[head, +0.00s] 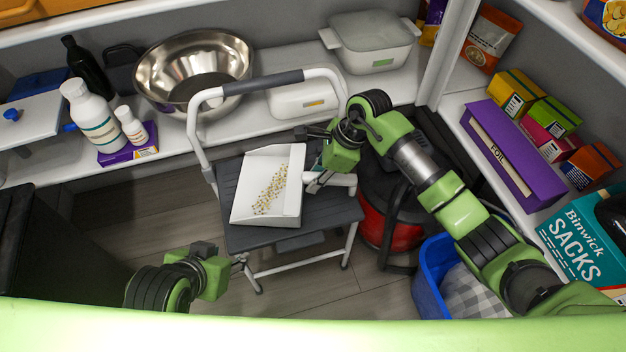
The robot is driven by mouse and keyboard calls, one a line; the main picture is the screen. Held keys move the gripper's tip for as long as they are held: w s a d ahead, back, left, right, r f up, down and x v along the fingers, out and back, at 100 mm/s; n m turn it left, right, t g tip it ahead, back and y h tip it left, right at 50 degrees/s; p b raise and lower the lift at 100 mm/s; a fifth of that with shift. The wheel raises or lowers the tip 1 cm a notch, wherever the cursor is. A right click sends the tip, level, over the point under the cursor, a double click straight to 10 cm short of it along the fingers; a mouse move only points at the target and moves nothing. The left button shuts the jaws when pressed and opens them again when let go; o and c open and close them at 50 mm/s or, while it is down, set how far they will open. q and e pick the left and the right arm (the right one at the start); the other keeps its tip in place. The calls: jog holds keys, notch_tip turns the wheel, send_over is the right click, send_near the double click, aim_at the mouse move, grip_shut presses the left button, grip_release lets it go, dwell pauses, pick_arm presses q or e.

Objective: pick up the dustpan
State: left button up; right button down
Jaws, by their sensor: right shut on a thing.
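The white dustpan (252,188) rests on or just above the dark top of a step stool (238,240), with small yellow-brown bits scattered in it. My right gripper (316,184) reaches in from the right and is shut on the dustpan at its right side, where a short white handle part shows. The gripper partly hides that handle. My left gripper (241,263) is low in the picture, in front of the stool and apart from the dustpan. Its fingers are too small to tell whether they are open.
The stool's white rail stands behind the dustpan. A red and black vacuum (375,220) and a blue bin (430,285) with checked cloth stand at the right. Shelves hold a steel bowl (180,60), bottles (92,115), a purple foil box (505,150) and a sacks box (580,240).

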pick_arm(q)
jog(key=shift+s+a+f+g+y+p, duration=0.1)
jog(key=shift+s+a+f+g+p, duration=0.2)
jog(key=shift+s+g+p, duration=0.4)
jog(key=shift+s+a+f+g+y+p, duration=0.1)
jog(key=shift+s+a+f+g+p, duration=0.3)
jog(key=shift+s, duration=0.55)
jog(key=shift+s+a+f+g+y+p, duration=0.1)
jog(key=shift+s+f+g+p, duration=0.3)
jog(key=shift+s+p, duration=0.35)
pick_arm(e)
jog(key=s+d+r, duration=0.3)
jog(key=s+r, duration=0.8)
jog(key=s, duration=0.2)
jog(key=shift+s+r, duration=0.4)
pick_arm(q)
jog(key=shift+s, duration=0.1)
pick_arm(e)
jog(key=shift+d, duration=0.1)
